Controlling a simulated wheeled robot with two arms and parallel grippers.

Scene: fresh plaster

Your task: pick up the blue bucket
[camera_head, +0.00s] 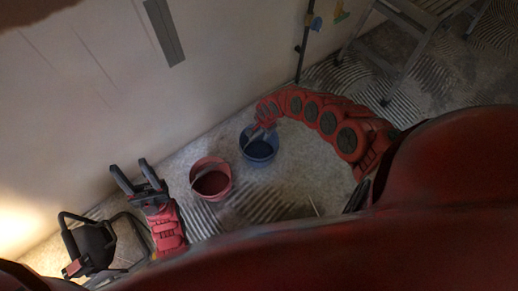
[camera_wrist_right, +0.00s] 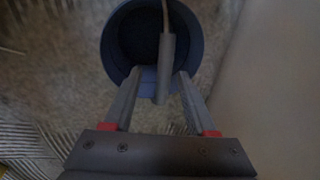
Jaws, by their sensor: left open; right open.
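The blue bucket (camera_head: 260,150) stands on the floor near the wall, right of a red bucket. My right gripper (camera_head: 262,134) is over its rim in the head view. In the right wrist view the bucket (camera_wrist_right: 112,40) is seen from above, with a handle and grey grip (camera_wrist_right: 167,65) across its near side. The fingers of my right gripper (camera_wrist_right: 158,78) are apart, on either side of the grip and near the rim. Whether they touch it I cannot tell. My left gripper (camera_head: 138,178) is open and empty, left of the red bucket.
The red bucket (camera_head: 211,180) stands close to the left of the blue one. A black-framed work lamp (camera_head: 90,243) is at lower left. A ladder (camera_head: 405,35) and a dark pole (camera_head: 304,50) stand at upper right. The wall (camera_head: 100,90) runs behind the buckets.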

